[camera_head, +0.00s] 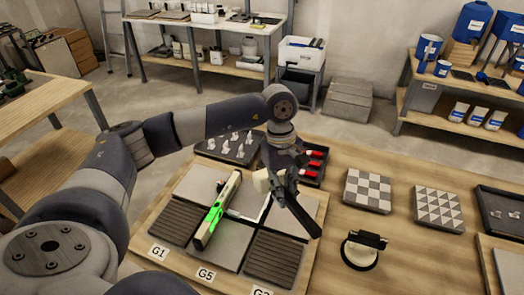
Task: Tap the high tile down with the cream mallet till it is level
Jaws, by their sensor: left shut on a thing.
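Below are two rows of tiles: a dark ribbed tile (176,221), a plain grey tile (228,246) and another ribbed tile (272,262) in front, with paler tiles (201,184) behind. A green and cream spirit level (217,211) lies across the tiles, left of the mallet. I cannot tell which tile is high, or whether the mallet touches one. My right gripper is not in view.
Behind the board are a tray of pale clips (232,146) and a black tray with red-handled tools (315,166). To the right are a round cream suction lifter (361,251), a checkered tile (367,190) and a triangle-patterned tile (438,209). Bare tabletop lies between them.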

